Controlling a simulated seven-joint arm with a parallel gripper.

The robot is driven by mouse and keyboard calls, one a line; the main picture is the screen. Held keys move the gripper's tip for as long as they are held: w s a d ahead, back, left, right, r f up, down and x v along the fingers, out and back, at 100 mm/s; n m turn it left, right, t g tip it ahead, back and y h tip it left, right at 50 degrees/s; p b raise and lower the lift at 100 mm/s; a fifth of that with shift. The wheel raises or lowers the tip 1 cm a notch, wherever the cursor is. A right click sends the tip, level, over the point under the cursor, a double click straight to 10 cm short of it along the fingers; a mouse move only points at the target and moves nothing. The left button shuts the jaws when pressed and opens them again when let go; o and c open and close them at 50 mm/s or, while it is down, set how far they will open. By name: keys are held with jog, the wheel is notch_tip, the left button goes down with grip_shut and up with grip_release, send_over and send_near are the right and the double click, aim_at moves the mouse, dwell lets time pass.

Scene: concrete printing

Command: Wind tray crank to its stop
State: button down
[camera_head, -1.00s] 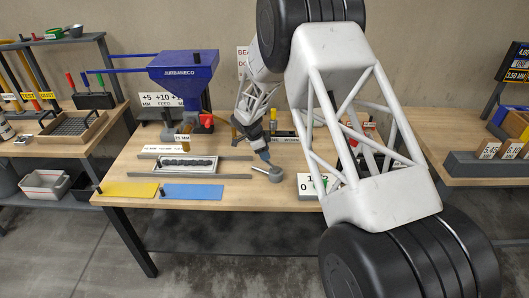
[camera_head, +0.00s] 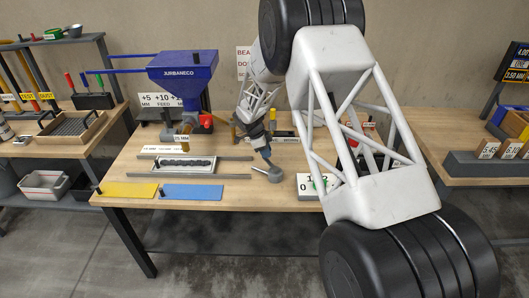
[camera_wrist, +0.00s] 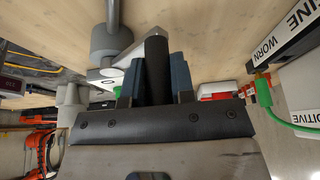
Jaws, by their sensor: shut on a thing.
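The tray crank has a round grey hub (camera_head: 275,176) with a pale arm, on the bench's front right of the tray. The hub also shows in the wrist view (camera_wrist: 110,40). A black upright crank handle (camera_wrist: 156,68) stands between the two blue fingers of my gripper (camera_wrist: 158,82), which is shut on it. In the head view my gripper (camera_head: 266,156) reaches down just behind the hub. The grey tray (camera_head: 213,160) with a dark ribbed strip sits between two rails, under the blue hopper machine (camera_head: 184,68).
A white numbered block (camera_head: 304,184) stands right of the crank, partly hidden by my arm. Yellow (camera_head: 127,191) and blue (camera_head: 192,192) plates lie along the front edge. Side benches hold racks and bins. The bench between the blue plate and the crank is mostly clear.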

jog(key=d+m, duration=0.1)
jog(key=w+d+m+g, duration=0.1)
jog(key=m, duration=0.1)
jog(key=shift+d, duration=1.3)
jog(key=shift+d+m+g, duration=0.5)
jog(key=shift+m, duration=0.4)
jog(key=shift+s+d, duration=0.3)
jog(key=shift+d, duration=0.35)
jog(key=shift+s+d, duration=0.3)
jog(key=shift+d, duration=0.3)
jog(key=shift+s+d, duration=0.55)
jog(key=shift+s, duration=0.05)
jog(key=m, duration=0.1)
jog(key=s+d+m+y, duration=0.1)
jog(key=shift+s+f+m+g, duration=0.1)
jog(key=shift+s+m+g, duration=0.05)
jog(key=shift+m+g, duration=0.2)
jog(key=shift+s+d+m+g+y, duration=0.25)
jog(key=shift+s+m, duration=0.15)
jog(key=shift+m, duration=0.25)
jog(key=shift+s+d+m+g+y, duration=0.2)
jog(key=shift+s+m, duration=0.2)
jog(key=shift+m, duration=0.2)
jog(key=shift+s+m, duration=0.2)
jog(key=shift+m, duration=0.1)
